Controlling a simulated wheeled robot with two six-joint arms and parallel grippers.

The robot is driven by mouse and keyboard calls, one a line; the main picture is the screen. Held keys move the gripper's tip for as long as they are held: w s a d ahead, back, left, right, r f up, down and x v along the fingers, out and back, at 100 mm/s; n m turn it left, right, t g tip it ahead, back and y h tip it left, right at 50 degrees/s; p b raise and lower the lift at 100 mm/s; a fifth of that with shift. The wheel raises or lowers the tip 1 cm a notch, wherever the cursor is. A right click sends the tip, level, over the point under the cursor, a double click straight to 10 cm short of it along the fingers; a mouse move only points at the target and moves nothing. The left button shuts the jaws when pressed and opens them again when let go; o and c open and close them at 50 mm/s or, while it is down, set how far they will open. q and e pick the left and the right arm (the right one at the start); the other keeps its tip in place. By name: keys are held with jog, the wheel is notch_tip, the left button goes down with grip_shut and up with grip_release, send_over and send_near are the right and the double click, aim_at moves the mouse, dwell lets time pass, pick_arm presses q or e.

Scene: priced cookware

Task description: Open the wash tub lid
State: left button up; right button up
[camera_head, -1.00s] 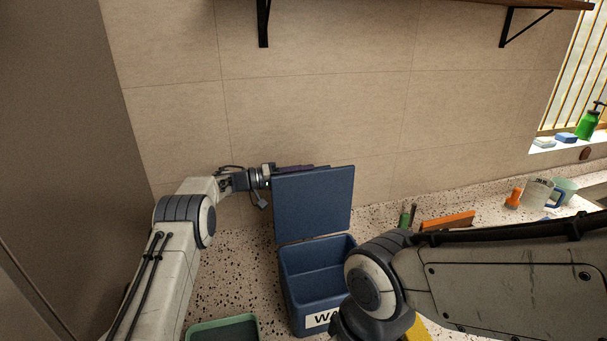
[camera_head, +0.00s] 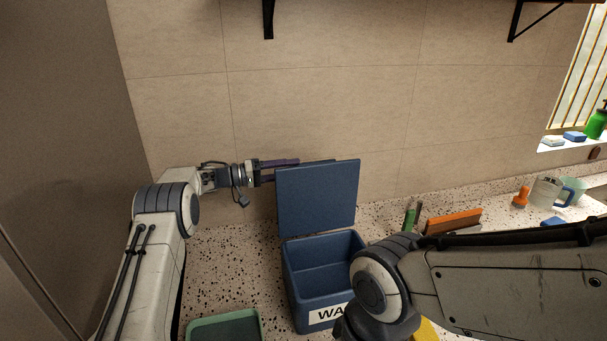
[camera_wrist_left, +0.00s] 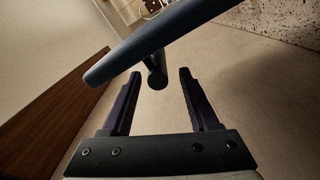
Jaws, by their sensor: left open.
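The blue wash tub (camera_head: 318,282) stands on the speckled counter with its white label facing front and its inside showing. Its blue lid (camera_head: 318,198) stands up steeply at the back edge of the tub, open. My left gripper (camera_head: 298,169) is at the lid's upper left, partly behind it, with its dark fingers apart. In the left wrist view the open fingers (camera_wrist_left: 160,74) point at the lid's dark edge (camera_wrist_left: 150,42), and a short rounded handle (camera_wrist_left: 156,72) lies between the fingertips, not clamped. My right gripper's fingers do not show.
My right arm crosses the lower right, close to the tub's right side. A green tray (camera_head: 225,328) sits at the front left. An orange-and-brown item (camera_head: 453,221), an orange bottle (camera_head: 521,197) and a clear jug (camera_head: 546,192) stand at right. A tiled wall closes the back.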

pick_arm(q)
jog(key=b+v, duration=0.1)
jog(key=v, duration=0.3)
jog(key=shift+s+a, duration=0.15)
jog(key=shift+a, duration=0.2)
